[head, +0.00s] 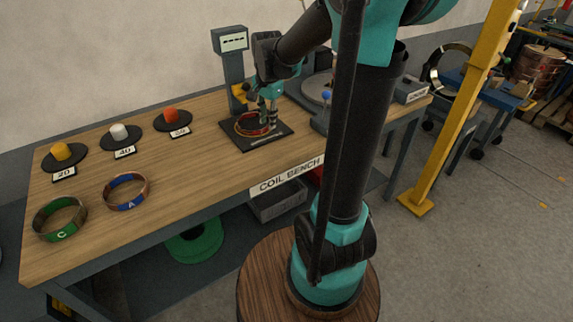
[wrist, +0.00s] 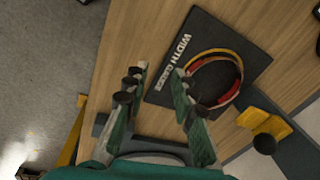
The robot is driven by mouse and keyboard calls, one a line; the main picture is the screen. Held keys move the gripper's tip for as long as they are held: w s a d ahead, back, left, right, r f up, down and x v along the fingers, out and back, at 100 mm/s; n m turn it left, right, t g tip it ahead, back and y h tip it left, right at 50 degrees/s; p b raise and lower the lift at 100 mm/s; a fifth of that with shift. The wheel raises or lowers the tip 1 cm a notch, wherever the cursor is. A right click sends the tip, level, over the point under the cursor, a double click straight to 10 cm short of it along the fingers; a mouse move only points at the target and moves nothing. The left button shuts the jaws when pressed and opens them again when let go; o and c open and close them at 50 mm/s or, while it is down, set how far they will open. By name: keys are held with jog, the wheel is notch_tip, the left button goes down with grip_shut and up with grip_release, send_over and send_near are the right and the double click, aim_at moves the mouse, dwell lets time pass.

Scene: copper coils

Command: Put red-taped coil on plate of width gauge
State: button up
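The red-taped coil (head: 239,127), a ring with red and copper-yellow bands, lies flat on the dark plate of the width gauge (head: 283,130). The wrist view shows the coil (wrist: 237,88) within the plate (wrist: 205,27), beside the white WIDTH GAUGE lettering. My gripper (head: 268,122) is low over the plate at the coil. In the wrist view my gripper (wrist: 157,82) has its fingers apart with nothing between them. Its right finger overlaps the coil's near side in the picture; I cannot tell whether they touch. That finger hides part of the ring.
The gauge post with a display (head: 232,40) stands behind the plate. A green-marked coil (head: 62,232) and a blue-marked coil (head: 127,204) lie at the bench's left. Yellow, white and red knobbed weights stand along the back. The bench middle (head: 185,165) is clear.

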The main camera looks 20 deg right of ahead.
jog(key=s+d+f+n+t, duration=0.1)
jog(key=s+f+n, duration=0.4)
jog(key=s, duration=0.4)
jog(key=s+d+f+n+t, duration=0.1)
jog(key=s+d+f+n, duration=0.1)
jog(key=s+f+n, duration=0.3)
jog(key=s+n, duration=0.1)
jog(key=s, duration=0.3)
jog(key=shift+s+f+n+t, duration=0.2)
jog(key=shift+s+n+t, duration=0.1)
jog(key=shift+n, duration=0.1)
